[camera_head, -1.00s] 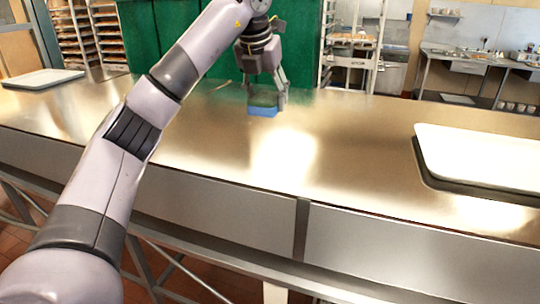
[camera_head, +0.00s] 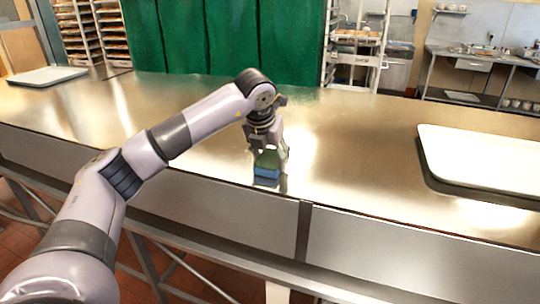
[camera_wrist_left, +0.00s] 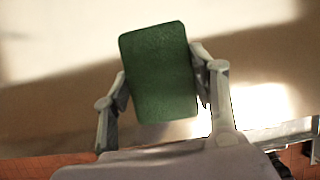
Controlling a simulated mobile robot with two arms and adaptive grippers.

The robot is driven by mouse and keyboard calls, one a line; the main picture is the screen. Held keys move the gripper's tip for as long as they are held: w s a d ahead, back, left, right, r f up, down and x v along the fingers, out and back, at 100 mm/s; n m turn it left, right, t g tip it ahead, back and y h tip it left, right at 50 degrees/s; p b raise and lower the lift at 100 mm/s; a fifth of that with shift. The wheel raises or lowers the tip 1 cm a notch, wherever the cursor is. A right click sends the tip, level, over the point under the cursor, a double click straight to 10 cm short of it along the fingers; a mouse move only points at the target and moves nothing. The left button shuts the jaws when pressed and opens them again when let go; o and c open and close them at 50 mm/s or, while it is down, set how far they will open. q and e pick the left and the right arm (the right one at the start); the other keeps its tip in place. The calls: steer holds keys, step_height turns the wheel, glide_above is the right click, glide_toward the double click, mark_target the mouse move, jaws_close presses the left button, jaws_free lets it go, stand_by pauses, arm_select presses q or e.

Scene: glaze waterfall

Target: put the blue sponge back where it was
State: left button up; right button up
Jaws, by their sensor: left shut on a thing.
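The blue sponge (camera_head: 267,173) has a green top layer and shows near the front edge of the steel counter (camera_head: 350,150). My left gripper (camera_head: 269,157) points down and is shut on the sponge, with a finger on each side. In the left wrist view the sponge's green face (camera_wrist_left: 160,72) sits between the two fingers. A dark reflection lies just below the sponge; I cannot tell whether it touches the counter or is slightly above it. My right gripper is not in view.
A white tray (camera_head: 485,160) lies on the counter at the right, and another tray (camera_head: 47,76) at the far left. The counter around the sponge is clear. A green curtain (camera_head: 225,40) and racks (camera_head: 92,32) stand behind.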

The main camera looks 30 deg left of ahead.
arm_select(q)
steer(key=shift+f, duration=0.1)
steer(key=o, duration=1)
steer(key=shift+r, duration=0.2)
steer(key=b+v, duration=0.2)
steer(key=v, duration=1)
steer(key=shift+s+d+b, duration=0.1)
steer(key=shift+s+b, duration=0.05)
steer(key=shift+b, duration=0.15)
